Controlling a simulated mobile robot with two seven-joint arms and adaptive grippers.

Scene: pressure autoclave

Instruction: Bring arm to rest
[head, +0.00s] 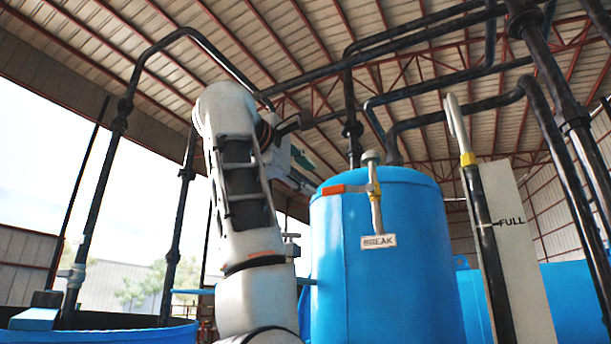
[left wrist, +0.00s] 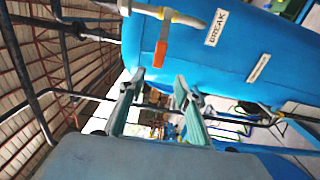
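My left arm rises from the bottom middle of the head view and bends at its top. My left gripper (head: 303,172) is partly hidden behind the arm, just left of the blue tank (head: 385,275). In the left wrist view the two fingers of this gripper (left wrist: 158,88) stand apart with nothing between them. The tank's blue wall (left wrist: 235,55) and the orange-red lever handle (left wrist: 161,46) lie beyond the fingertips, and I see no contact. In the head view the orange-red handle (head: 333,190) points left from the valve on the tank. My right gripper is not in view.
A "BREAK" label (head: 378,241) hangs on the tank. A black pipe with a pale, yellow-collared lever (head: 467,158) and a "FULL" board (head: 515,250) stand at right. Dark pipes (head: 420,42) cross overhead. An open blue vat (head: 110,335) is at lower left.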

